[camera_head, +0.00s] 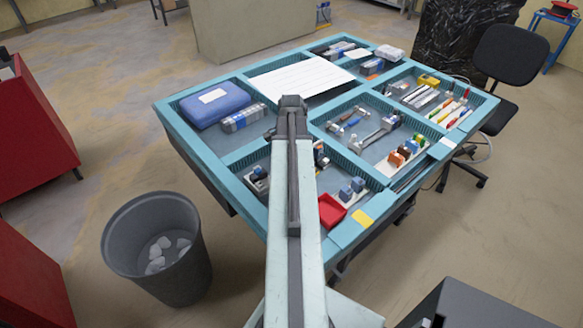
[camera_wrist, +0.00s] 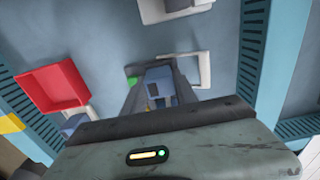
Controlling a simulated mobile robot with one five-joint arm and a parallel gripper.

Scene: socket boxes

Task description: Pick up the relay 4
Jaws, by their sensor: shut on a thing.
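In the wrist view my gripper (camera_wrist: 152,88) is shut on a small blue-grey block, which I take for relay 4 (camera_wrist: 158,75). The dark fingers stand on either side of the block, and its lower part is hidden by the gripper body. I cannot read a number on it, nor tell whether it touches the surface below. In the head view my arm covers the gripper and the held block.
A red tray (camera_head: 331,211) lies in the front compartment of the teal table, also in the wrist view (camera_wrist: 52,88). Blue blocks (camera_head: 352,189) stand beside it. A white square outline (camera_wrist: 205,69) lies near the gripper. Teal slotted dividers (camera_wrist: 248,45) border the compartment.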

